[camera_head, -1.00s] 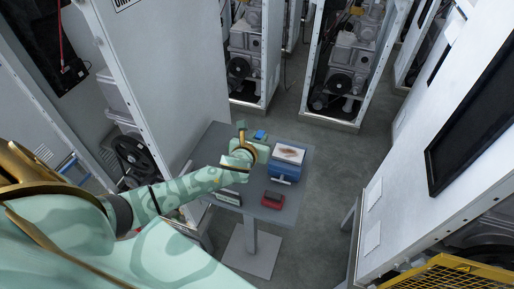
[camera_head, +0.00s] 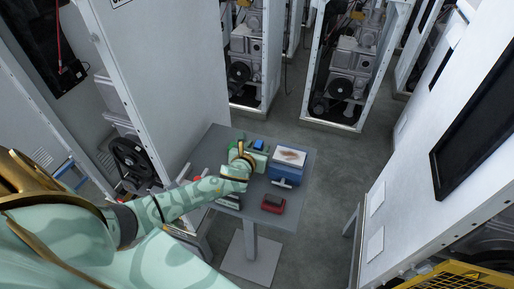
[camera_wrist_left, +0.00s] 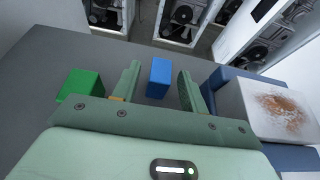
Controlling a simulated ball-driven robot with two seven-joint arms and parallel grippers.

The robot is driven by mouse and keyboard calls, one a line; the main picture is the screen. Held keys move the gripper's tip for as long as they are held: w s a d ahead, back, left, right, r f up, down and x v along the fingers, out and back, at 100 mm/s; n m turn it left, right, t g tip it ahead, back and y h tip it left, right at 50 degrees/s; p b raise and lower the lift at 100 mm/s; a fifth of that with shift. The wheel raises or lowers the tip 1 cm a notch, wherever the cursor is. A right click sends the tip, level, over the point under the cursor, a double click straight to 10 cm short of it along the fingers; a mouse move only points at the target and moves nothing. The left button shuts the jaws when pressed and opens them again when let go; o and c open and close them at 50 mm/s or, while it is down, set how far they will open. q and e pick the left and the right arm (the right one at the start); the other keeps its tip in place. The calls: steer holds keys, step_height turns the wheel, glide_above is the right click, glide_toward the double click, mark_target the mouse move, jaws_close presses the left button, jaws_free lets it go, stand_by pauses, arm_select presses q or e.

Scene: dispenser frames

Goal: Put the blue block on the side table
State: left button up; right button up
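The blue block (camera_head: 258,145) is on the grey side table (camera_head: 216,143), near its far edge. In the left wrist view the blue block (camera_wrist_left: 159,78) stands between the two finger tips, with a gap on each side. My left gripper (camera_head: 254,150) is open and low over the table; it also shows in the left wrist view (camera_wrist_left: 158,85). The fingers do not appear to touch the block. My right gripper is not in view.
A green block (camera_wrist_left: 82,84) stands left of the fingers. A blue box with a stained white top (camera_head: 285,174) is close to the right finger. A red object (camera_head: 272,203) lies nearer on the table. Tall cabinets (camera_head: 165,80) surround the table.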

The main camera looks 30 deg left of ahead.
arm_select(q)
steer(key=shift+r, duration=0.2)
steer(key=p+v, duration=0.3)
steer(key=v, duration=0.9)
steer(key=shift+s, duration=0.1)
steer(key=shift+f, duration=0.1)
